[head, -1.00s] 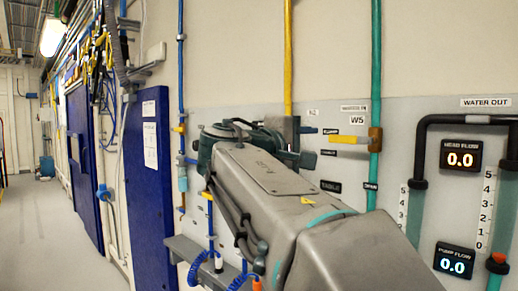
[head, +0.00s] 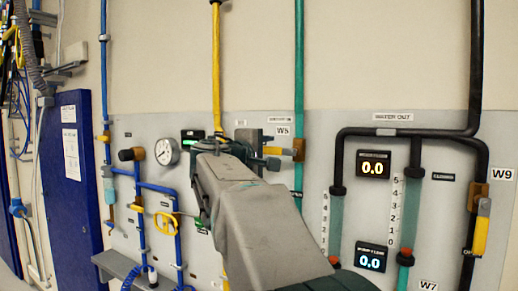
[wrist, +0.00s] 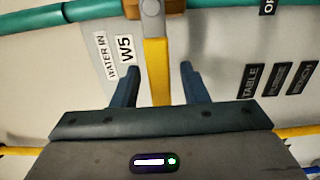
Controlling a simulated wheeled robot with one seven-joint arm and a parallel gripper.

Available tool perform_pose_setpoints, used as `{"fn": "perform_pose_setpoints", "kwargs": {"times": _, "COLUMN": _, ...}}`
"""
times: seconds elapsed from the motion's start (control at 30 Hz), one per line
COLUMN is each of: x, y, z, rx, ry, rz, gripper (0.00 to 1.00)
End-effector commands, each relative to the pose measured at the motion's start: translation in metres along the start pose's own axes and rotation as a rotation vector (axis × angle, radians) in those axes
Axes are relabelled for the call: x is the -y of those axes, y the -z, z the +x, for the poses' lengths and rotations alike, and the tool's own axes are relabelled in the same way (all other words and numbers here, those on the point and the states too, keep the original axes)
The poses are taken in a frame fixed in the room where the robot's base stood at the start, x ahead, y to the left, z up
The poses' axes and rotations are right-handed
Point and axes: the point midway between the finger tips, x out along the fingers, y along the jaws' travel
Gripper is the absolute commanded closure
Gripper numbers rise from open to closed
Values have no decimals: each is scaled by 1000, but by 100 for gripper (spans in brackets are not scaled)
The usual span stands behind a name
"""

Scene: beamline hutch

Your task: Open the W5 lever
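In the wrist view the lever (wrist: 157,72) stands crosswise to the green pipe (wrist: 85,9). My gripper (head: 262,153) is at the lever in the head view. In the wrist view my gripper (wrist: 158,75) is open, with one dark finger on each side of the lever and gaps between. The lever's near end is hidden by the gripper body. A W5 label (wrist: 125,48) is left of it.
Blue pipes with a gauge (head: 166,151) and a yellow handwheel (head: 166,222) are left of my arm. Right are flow displays (head: 373,164) and black pipes with the W9 valve (head: 480,220). A shelf (head: 118,268) juts out low at left.

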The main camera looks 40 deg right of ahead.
Motion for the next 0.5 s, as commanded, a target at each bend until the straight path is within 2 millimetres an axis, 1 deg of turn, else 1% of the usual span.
{"fn": "perform_pose_setpoints", "kwargs": {"times": 0.2, "x": 0, "y": 0, "z": 0, "rx": 0, "ry": 0, "rz": 1, "gripper": 60}}
{"fn": "perform_pose_setpoints", "kwargs": {"times": 0.23, "x": 0, "y": 0, "z": 0, "rx": 0, "ry": 0, "rz": 1, "gripper": 66}}
{"fn": "perform_pose_setpoints", "kwargs": {"times": 0.27, "x": 0, "y": 0, "z": 0, "rx": 0, "ry": 0, "rz": 1, "gripper": 74}}
{"fn": "perform_pose_setpoints", "kwargs": {"times": 0.3, "x": 0, "y": 0, "z": 0, "rx": 0, "ry": 0, "rz": 1, "gripper": 85}}
{"fn": "perform_pose_setpoints", "kwargs": {"times": 0.37, "x": 0, "y": 0, "z": 0, "rx": 0, "ry": 0, "rz": 1, "gripper": 100}}
{"fn": "perform_pose_setpoints", "kwargs": {"times": 0.5, "x": 0, "y": 0, "z": 0, "rx": 0, "ry": 0, "rz": 0, "gripper": 100}}
